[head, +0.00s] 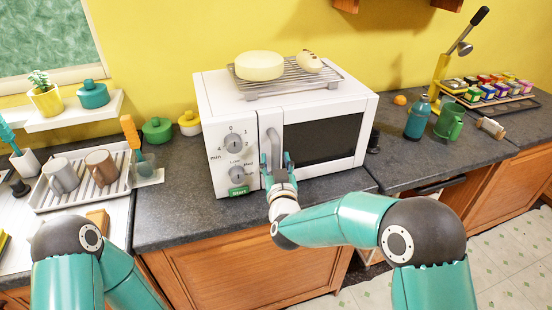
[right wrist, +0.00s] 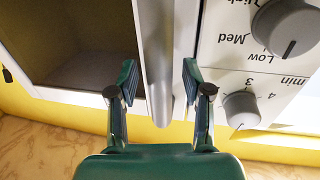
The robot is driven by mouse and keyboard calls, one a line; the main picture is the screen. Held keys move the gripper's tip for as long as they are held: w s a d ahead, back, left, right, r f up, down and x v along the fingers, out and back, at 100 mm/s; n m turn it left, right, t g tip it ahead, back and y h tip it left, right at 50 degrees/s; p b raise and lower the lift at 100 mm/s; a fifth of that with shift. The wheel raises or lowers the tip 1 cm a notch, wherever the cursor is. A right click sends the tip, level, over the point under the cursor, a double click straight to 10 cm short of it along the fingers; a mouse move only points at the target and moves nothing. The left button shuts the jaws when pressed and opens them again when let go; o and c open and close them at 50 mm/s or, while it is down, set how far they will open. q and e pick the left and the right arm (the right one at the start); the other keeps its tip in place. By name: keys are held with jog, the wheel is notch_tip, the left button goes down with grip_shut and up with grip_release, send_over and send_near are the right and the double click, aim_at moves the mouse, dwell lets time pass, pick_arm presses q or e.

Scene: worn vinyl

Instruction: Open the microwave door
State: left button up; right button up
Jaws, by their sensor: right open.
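The white microwave (head: 221,125) stands on the dark counter, with its knobs and green start button on the left. Its door (head: 320,140) looks closed, with a dark window. The vertical handle (head: 271,140) is at the door's left edge. My right gripper (head: 277,163) is open at the lower part of the handle. In the right wrist view the handle (right wrist: 156,60) runs between the two spread fingers of the gripper (right wrist: 157,82), with a visible gap on both sides. My left arm shows at the lower left, but its gripper is out of view.
A wire rack (head: 290,78) with a pale round loaf (head: 259,66) and a smaller roll (head: 309,62) sits on the microwave. A dish rack (head: 85,182) with mugs stands left. A teal bottle (head: 417,118) and green mug (head: 449,122) stand right. Counter in front is clear.

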grip_shut()
dwell(0.3)
